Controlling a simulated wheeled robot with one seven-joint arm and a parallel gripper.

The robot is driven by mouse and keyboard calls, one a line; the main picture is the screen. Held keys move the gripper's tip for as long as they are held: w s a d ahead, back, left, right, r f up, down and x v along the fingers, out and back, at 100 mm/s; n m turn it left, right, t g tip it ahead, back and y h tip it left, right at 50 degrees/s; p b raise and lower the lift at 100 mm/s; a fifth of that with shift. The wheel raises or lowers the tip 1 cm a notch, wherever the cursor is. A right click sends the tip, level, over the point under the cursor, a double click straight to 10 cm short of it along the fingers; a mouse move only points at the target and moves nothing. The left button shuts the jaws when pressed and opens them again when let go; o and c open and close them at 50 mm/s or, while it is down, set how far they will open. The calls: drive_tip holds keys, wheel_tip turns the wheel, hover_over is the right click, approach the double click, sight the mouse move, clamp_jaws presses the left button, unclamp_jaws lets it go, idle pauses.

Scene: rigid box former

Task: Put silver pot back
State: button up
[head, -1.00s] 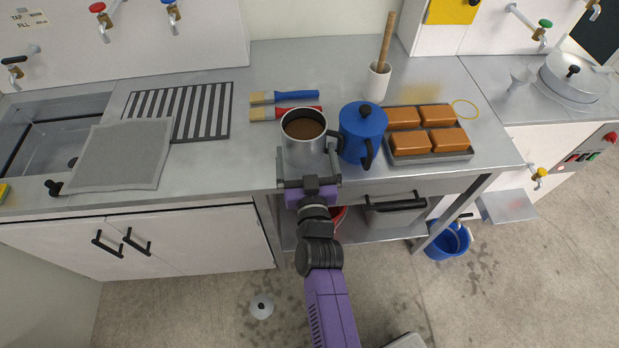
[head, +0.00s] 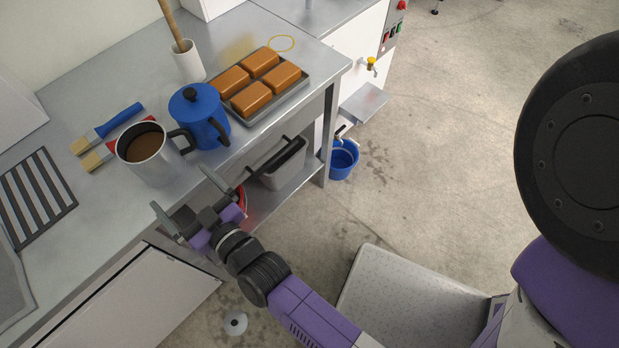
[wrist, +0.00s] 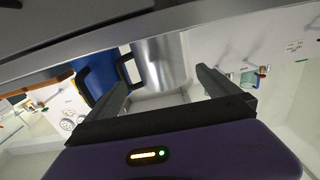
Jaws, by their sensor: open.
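The silver pot (head: 150,160), with brown liquid inside and a dark handle on its right, stands upright on the steel counter near the front edge. It also shows in the wrist view (wrist: 162,62), beyond and between my fingers. My gripper (head: 190,190) is open and empty, just in front of the pot at the counter's edge, with the fingers spread and apart from the pot in the head view.
A blue pot with a lid (head: 201,118) stands close to the right of the silver pot. Two brushes (head: 112,135) lie behind it. A tray of brown blocks (head: 272,103) and a white holder (head: 187,62) are farther back. A striped rack (head: 38,197) lies left.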

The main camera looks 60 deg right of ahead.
drive_tip(key=s+a+g+y, duration=0.2)
drive_tip(key=s+a, duration=0.1)
drive_tip(key=s, duration=1.7)
drive_tip(key=s+d+r+n+y, duration=0.3)
drive_tip(key=s+d+r, duration=0.4)
drive_tip(key=s, duration=0.4)
drive_tip(key=shift+s+r+n+y, duration=0.3)
drive_tip(key=shift+r+n, duration=0.05)
drive_tip(key=shift+n, duration=0.05)
